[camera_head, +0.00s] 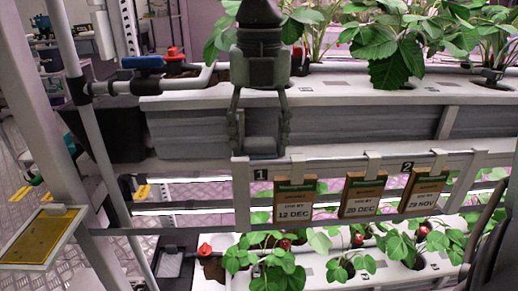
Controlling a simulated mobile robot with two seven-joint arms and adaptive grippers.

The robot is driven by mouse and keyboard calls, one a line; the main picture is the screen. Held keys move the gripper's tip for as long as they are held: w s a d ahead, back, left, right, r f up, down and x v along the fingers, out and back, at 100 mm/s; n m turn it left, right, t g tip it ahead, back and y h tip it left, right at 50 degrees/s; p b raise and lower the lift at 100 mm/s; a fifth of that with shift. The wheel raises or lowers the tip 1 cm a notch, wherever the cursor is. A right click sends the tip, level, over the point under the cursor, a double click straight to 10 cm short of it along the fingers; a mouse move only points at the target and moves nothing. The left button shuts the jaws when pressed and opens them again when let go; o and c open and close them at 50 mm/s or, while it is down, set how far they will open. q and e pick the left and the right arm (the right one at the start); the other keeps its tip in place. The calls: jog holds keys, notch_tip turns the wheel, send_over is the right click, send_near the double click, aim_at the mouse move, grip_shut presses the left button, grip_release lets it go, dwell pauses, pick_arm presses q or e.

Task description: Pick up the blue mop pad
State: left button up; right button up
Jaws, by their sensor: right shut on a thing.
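My right gripper (260,141) hangs down from the top of the view in front of the white grow rack. Its two dark fingers are spread but closed on the sides of a small blue-grey pad (262,148), which looks like the blue mop pad. The pad sits between the fingertips, just above the rail with the date cards. Whether the pad is clear of the rack behind it is hard to tell. My left gripper is not in view.
Date cards (293,203) on wooden blocks hang from the white rail (240,195). Leafy plants (398,62) fill the upper trough, and strawberry plants (270,265) the lower one. A blue valve (142,62) and a pipe stand at left. A yellow card (40,236) is at lower left.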

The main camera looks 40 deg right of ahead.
aim_at(259, 140)
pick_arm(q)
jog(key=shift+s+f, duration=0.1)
pick_arm(e)
jog(key=shift+r, duration=0.1)
jog(key=shift+r, duration=0.5)
notch_tip(259, 140, up, 3)
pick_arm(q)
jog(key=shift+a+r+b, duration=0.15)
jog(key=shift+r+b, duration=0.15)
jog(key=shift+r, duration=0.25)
pick_arm(e)
jog(key=s+a+r, duration=0.3)
jog(key=a+r, duration=0.4)
jog(key=a, duration=0.4)
jog(key=shift+s+r, duration=0.15)
jog(key=shift+s, duration=0.1)
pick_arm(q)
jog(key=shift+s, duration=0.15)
pick_arm(e)
jog(key=shift+a, duration=0.1)
